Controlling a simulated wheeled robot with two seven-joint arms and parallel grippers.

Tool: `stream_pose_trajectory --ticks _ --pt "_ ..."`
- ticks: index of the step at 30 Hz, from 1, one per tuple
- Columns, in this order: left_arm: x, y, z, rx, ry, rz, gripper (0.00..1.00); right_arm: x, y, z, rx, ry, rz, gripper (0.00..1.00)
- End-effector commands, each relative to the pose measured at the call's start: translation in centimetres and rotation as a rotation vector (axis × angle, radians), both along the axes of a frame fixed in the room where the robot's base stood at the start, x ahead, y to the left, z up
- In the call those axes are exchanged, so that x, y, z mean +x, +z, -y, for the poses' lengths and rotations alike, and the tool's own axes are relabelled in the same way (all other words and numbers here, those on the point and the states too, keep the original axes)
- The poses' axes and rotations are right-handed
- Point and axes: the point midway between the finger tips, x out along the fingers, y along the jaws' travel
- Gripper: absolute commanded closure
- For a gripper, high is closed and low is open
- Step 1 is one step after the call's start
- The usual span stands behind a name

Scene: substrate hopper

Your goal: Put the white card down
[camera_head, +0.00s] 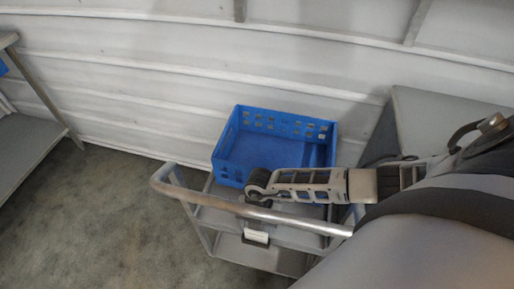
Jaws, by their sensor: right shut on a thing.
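A small white card (257,235) shows just below the cart's handle bar, with dark parts around it. My right arm reaches in from the right over the cart. Its dark wrist is beside the near side of the blue crate, and my right gripper (256,229) is shut on the card. The handle bar crosses the picture between the wrist and the card and hides part of the gripper. The card looks to be above the cart's lower shelf; I cannot tell whether it touches anything there. My left gripper is not in view.
A grey cart (262,257) with a metal handle bar (240,208) stands near the white ribbed wall (130,60). An empty-looking blue crate (285,152) sits on its top. A grey cabinet (425,110) is at right, a shelf rack (25,150) at left. The floor between is clear.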

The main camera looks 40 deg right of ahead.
Motion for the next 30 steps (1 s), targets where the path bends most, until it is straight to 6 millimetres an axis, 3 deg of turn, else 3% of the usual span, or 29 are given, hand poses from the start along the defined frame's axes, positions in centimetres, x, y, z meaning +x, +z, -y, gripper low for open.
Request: stream_pose_trajectory --ticks 4,15,16,18,30 --pt "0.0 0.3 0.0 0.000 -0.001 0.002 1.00 0.0 -1.3 0.0 -0.001 0.001 0.001 0.63" --pt "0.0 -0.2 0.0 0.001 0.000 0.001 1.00 0.0 -1.8 0.0 -0.001 0.002 0.001 0.63" --pt "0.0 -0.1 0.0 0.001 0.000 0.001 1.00 0.0 -1.8 0.0 -0.001 0.002 0.001 0.35" --pt "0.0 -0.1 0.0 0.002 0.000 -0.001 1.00 0.0 -1.7 0.0 -0.001 0.002 0.001 0.16" --pt "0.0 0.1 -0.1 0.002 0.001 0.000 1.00 0.1 -1.0 0.0 0.001 0.002 0.002 0.16"
